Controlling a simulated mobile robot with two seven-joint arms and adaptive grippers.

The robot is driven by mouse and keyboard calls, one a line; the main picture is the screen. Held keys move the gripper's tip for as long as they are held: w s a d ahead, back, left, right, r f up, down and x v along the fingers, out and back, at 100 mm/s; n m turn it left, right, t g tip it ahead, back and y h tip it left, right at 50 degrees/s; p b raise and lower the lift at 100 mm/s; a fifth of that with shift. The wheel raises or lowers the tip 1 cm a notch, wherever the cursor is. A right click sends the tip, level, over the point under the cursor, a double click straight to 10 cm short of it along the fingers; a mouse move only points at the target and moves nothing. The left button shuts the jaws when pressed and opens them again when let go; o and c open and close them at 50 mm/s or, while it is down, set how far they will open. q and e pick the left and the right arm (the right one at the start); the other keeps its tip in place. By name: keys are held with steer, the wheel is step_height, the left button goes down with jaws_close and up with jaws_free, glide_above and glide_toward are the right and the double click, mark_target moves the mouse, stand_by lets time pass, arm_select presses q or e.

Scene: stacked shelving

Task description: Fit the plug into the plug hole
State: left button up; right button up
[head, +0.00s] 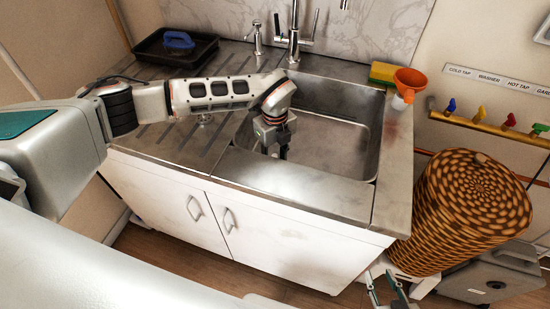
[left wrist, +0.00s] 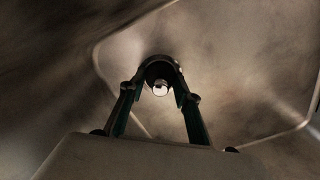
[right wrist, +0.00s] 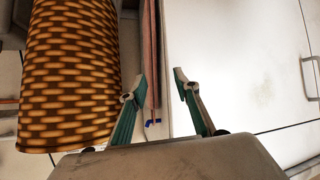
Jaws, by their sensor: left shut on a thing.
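My left gripper (head: 284,152) reaches down into the left part of the steel sink basin (head: 335,150). In the left wrist view, my left gripper (left wrist: 160,90) is shut on the plug (left wrist: 160,66), a dark round piece with a shiny metal knob in its middle. The basin floor lies behind the plug. The plug hole is not visible; whether the plug covers it or touches the floor I cannot tell. My right gripper (head: 390,292) is open and empty, low in front of the cabinet; its spread fingers show in the right wrist view (right wrist: 160,88).
The tap (head: 294,40) stands behind the basin. A black tray (head: 176,56) with a blue-handled brush is at the back left. A sponge (head: 382,72) and orange funnel (head: 409,82) sit at the right rim. A wicker basket (head: 465,215) stands beside the white cabinet (head: 260,235).

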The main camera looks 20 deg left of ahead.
mark_target(275, 156)
arm_select(q)
steer(key=shift+r+p, duration=0.4)
steer(key=shift+r, duration=0.1)
steer(key=shift+p, duration=0.6)
stand_by(1.6)
steer(key=shift+f, duration=0.6)
steer(key=o, duration=1.2)
steer(key=shift+r, duration=0.1)
step_height(275, 156, up, 12)
steer(key=shift+f, duration=0.1)
stand_by(0.7)
